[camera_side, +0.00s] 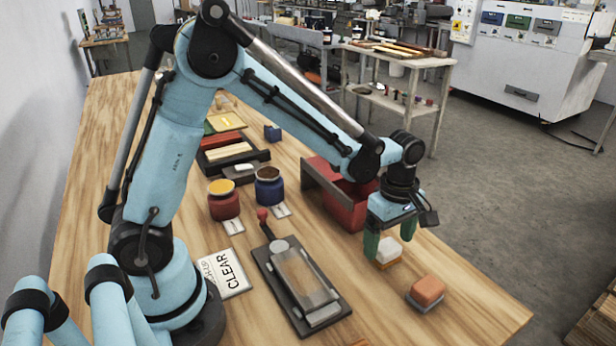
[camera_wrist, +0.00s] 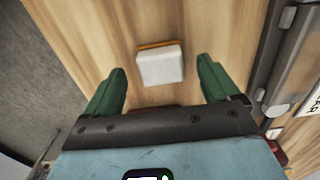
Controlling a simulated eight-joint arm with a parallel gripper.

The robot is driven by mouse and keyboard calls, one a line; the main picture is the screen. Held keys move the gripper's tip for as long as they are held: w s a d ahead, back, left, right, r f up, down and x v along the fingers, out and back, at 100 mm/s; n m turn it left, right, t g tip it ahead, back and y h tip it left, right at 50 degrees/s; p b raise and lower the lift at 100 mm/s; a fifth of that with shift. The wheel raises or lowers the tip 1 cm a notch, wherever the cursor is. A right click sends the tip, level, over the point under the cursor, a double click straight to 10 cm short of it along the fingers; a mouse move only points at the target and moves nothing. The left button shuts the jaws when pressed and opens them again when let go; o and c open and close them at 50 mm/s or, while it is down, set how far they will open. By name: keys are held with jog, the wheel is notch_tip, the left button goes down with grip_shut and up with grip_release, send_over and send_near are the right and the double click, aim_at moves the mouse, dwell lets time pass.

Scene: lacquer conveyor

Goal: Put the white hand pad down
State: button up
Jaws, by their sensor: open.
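The white hand pad (camera_side: 388,252) is a small white block with an orange-tan layer under it. It rests on the wooden table in the side view, and it also shows in the wrist view (camera_wrist: 160,66). My gripper (camera_side: 390,240) has green fingers and is open, with the pad low between and just beyond the fingertips. In the wrist view my gripper (camera_wrist: 162,84) has one finger on each side of the pad, with a gap on both sides. Nothing is held.
An orange block (camera_side: 428,290) on a grey base sits right of the pad. A grey clamp fixture (camera_side: 302,283) with a red-knobbed lever lies to the left. A red bin (camera_side: 345,205) stands behind. The table's right edge is near; bare wood lies in front.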

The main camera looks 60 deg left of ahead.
aim_at(387, 246)
notch_tip(387, 246, up, 9)
jog(key=s+a+r+m+t, duration=0.1)
jog(key=s+a+m+t, duration=0.1)
jog(key=s+m, duration=0.3)
jog(key=s+a+m+t, duration=0.3)
jog(key=s+m+t, duration=0.2)
jog(key=m, duration=0.8)
jog(key=shift+s+r, duration=0.4)
jog(key=shift+s, duration=0.3)
jog(key=shift+c, duration=1.2)
